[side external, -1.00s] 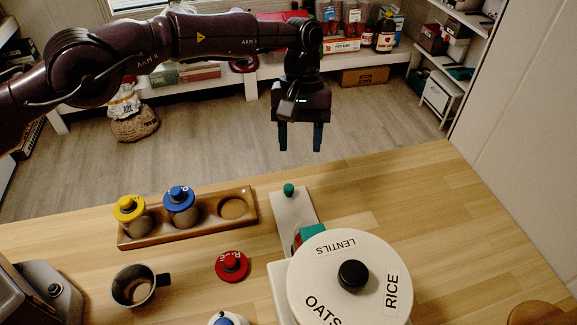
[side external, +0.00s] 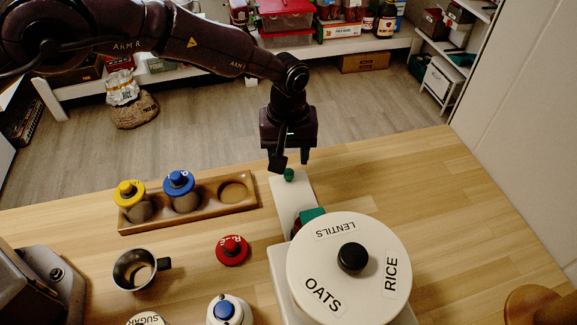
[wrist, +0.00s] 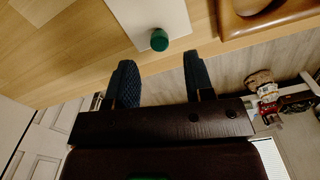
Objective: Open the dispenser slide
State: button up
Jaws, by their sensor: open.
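The dispenser is a round white drum (side external: 318,262) with OATS, LENTILS and RICE labels and a black knob (side external: 352,258) on top. A flat white slide plate (side external: 291,205) reaches out from under it toward the back edge of the table, with a teal part (side external: 311,217) beside the drum. A small green knob (side external: 289,174) stands at the plate's far end; it also shows in the wrist view (wrist: 159,40). My gripper (side external: 290,160) is open and empty, pointing down near the green knob. In the wrist view the two fingers (wrist: 160,78) are apart, with the knob beyond their tips, not between them.
A wooden rack (side external: 210,207) with a yellow-lidded jar (side external: 133,200), a blue-lidded jar (side external: 181,191) and an empty hole stands left of the plate. A red lid (side external: 232,250), a metal cup (side external: 138,269) and a blue-knobbed white lid (side external: 229,311) lie nearer.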

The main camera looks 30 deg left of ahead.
aim_at(289, 171)
jog(key=shift+f, duration=2.3)
jog(key=shift+c, duration=0.2)
